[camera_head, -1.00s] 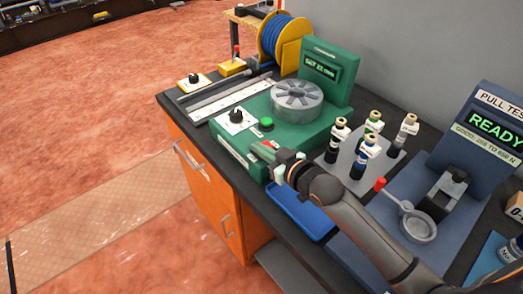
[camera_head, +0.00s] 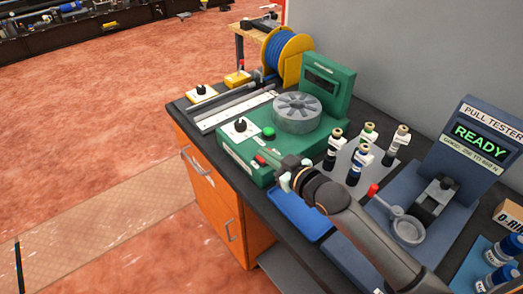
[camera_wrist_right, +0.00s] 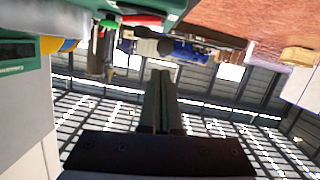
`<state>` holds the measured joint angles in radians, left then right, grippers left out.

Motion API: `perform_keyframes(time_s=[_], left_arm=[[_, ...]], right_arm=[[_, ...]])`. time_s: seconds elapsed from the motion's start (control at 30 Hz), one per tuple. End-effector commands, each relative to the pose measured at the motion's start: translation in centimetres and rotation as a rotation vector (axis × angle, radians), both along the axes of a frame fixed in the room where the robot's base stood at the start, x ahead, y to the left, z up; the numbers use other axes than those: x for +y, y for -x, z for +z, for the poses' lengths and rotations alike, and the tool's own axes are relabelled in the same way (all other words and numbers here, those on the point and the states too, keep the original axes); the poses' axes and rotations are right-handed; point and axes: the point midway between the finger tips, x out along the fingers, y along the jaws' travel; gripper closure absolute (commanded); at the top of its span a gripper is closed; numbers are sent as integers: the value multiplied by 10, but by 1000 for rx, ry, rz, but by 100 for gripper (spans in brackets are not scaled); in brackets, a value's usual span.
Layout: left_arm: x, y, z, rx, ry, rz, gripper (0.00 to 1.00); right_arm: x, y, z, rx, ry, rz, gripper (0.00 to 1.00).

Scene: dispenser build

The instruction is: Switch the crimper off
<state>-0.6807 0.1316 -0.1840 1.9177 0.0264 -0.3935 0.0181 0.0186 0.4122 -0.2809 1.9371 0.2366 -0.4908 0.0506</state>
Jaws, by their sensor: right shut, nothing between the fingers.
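The crimper (camera_head: 240,158) is a green machine on the dark bench with a grey segmented round head (camera_head: 297,113) on top. Its upright display (camera_head: 322,80) is dark. Its front deck has a black knob on a white plate (camera_head: 241,126), a green button (camera_head: 269,132) and a small red switch (camera_head: 260,160) at the front edge. My right gripper (camera_head: 267,154) is shut and empty, its fingertips right by the red switch; I cannot tell if they touch. In the right wrist view the closed fingers (camera_wrist_right: 162,100) point toward a red part (camera_wrist_right: 146,20). My left gripper is not in view.
A blue tray (camera_head: 298,212) lies below my right arm. Several bottles (camera_head: 355,165) stand to the right. A pull tester (camera_head: 475,135) reading READY and its red-knobbed lever (camera_head: 373,190) are farther right. A blue wire spool (camera_head: 285,55) stands behind.

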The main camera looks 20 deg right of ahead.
Motion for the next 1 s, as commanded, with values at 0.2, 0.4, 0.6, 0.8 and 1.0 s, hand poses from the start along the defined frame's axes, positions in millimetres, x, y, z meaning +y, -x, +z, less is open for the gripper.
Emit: perform_keyframes(time_s=[0.2, 0.4, 0.6, 0.8, 1.0], left_arm=[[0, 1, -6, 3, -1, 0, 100], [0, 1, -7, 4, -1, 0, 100], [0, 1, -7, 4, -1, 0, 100], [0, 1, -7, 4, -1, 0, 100], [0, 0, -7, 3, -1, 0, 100]], right_arm=[[-13, 40, 8, 1, 2, -1, 100], [-19, 60, 14, 0, 0, -1, 100], [-21, 67, 16, -1, 0, -1, 100], [-21, 67, 17, -1, 0, -1, 100], [-21, 66, 17, -1, 0, -1, 100]])
